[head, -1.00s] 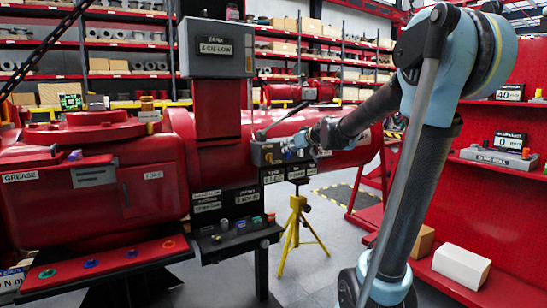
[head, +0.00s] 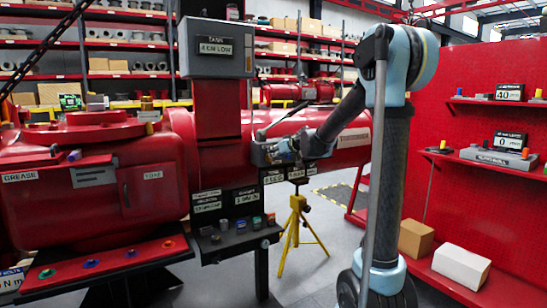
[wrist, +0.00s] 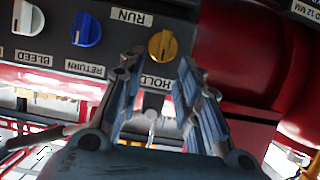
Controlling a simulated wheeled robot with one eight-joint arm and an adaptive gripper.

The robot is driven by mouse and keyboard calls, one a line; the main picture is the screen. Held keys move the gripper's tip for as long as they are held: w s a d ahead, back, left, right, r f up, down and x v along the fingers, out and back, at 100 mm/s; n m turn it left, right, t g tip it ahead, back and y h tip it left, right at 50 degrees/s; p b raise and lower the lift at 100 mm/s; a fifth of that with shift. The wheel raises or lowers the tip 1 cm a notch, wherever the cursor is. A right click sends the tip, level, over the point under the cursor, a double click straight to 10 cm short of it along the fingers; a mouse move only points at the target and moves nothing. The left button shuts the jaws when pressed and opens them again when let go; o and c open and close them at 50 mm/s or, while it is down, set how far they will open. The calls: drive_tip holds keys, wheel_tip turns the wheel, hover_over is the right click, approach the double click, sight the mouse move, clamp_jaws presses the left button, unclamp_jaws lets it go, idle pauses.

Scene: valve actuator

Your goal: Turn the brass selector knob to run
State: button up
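The brass selector knob (wrist: 162,45) is a round yellow knob on a dark panel in the wrist view. A RUN label (wrist: 131,17) is at its upper left and a HOLD label (wrist: 155,83) below it. The knob's ridge looks roughly upright in the picture. My gripper (wrist: 158,72) is open, its two fingers on either side just below the knob, apart from it as far as I can see. In the head view my gripper (head: 287,152) is at the front of the control box, hiding the knob.
On the same panel, a blue RETURN knob (wrist: 86,28) and a white BLEED knob (wrist: 27,17) sit to the left. A lever (head: 285,119) rises from the control box. A small shelf (head: 235,240) with coloured parts is below. A yellow tripod (head: 298,220) stands behind.

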drive_tip(key=shift+x, duration=2.05)
drive_tip(key=shift+s, duration=0.1)
clamp_jaws()
drive_tip(key=shift+d, duration=0.15)
